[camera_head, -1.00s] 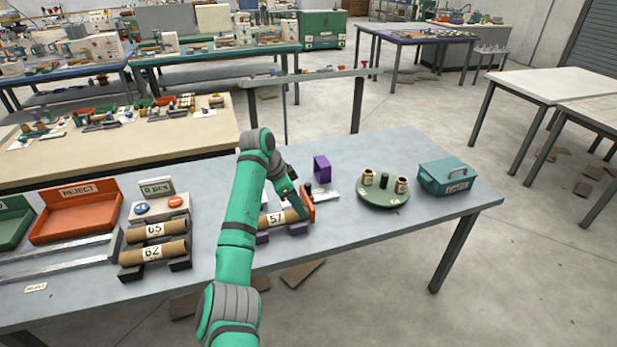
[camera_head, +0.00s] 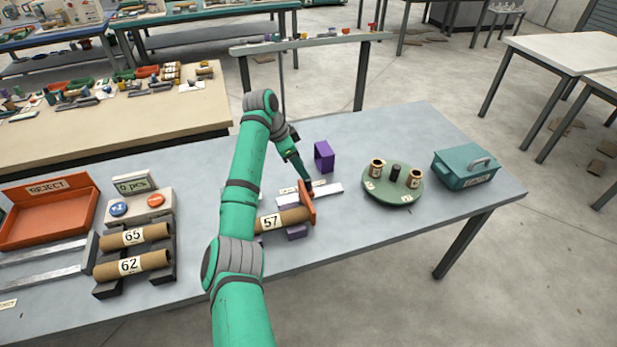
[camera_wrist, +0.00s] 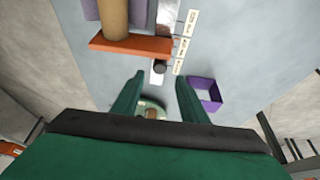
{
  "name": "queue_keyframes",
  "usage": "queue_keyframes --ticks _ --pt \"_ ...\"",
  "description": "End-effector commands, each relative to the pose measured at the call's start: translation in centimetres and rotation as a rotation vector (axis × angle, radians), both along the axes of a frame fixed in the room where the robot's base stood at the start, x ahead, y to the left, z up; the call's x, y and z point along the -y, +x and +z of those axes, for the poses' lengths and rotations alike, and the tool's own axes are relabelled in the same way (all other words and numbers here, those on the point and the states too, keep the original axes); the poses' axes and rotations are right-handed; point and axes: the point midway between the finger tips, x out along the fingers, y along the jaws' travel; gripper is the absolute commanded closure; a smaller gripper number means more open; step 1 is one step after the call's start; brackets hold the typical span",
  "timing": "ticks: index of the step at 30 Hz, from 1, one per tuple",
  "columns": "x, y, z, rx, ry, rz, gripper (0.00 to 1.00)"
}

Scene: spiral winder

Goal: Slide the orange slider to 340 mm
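The orange slider (camera_head: 307,204) is an upright plate on the metal rail (camera_head: 328,189), at the right end of the brown tube marked 57 (camera_head: 282,219). In the wrist view the slider (camera_wrist: 130,44) is an orange bar beside the tube (camera_wrist: 113,18), with a dark round knob (camera_wrist: 160,67) near its right end. My gripper (camera_wrist: 156,80) is open, its two green fingers apart, with the knob just ahead of the fingertips. In the head view my gripper (camera_head: 307,184) is at the slider's far side. Small scale labels (camera_wrist: 183,45) line the rail, too small to read.
A green round stand (camera_head: 392,190) with small spools and a teal box (camera_head: 464,168) are to the right. Tubes 65 (camera_head: 134,236) and 62 (camera_head: 131,266) and an orange reject tray (camera_head: 45,213) are to the left.

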Motion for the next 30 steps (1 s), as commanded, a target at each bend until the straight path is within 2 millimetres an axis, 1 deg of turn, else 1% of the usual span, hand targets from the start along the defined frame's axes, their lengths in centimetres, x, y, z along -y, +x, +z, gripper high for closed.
queue_keyframes --ticks 1,6,12,18,25,26,27,29,30 --pt "0.4 0.0 -1.1 -0.003 0.000 -0.001 0.60" --pt "1.5 0.4 -3.8 -0.003 0.000 -0.001 0.60" --pt "2.4 0.7 -6.0 -0.001 0.000 0.001 0.60" --pt "2.7 0.9 -6.9 0.000 0.000 -0.001 0.60" --pt "2.8 0.9 -6.9 0.000 0.000 -0.001 0.60" --pt "2.8 0.9 -6.9 0.000 0.000 -0.001 0.63" --pt "2.8 0.9 -6.9 0.000 0.000 -0.001 0.72" --pt "2.8 0.9 -6.9 0.000 0.000 -0.001 0.87" --pt "2.8 0.9 -6.9 0.000 0.000 -0.001 0.96"
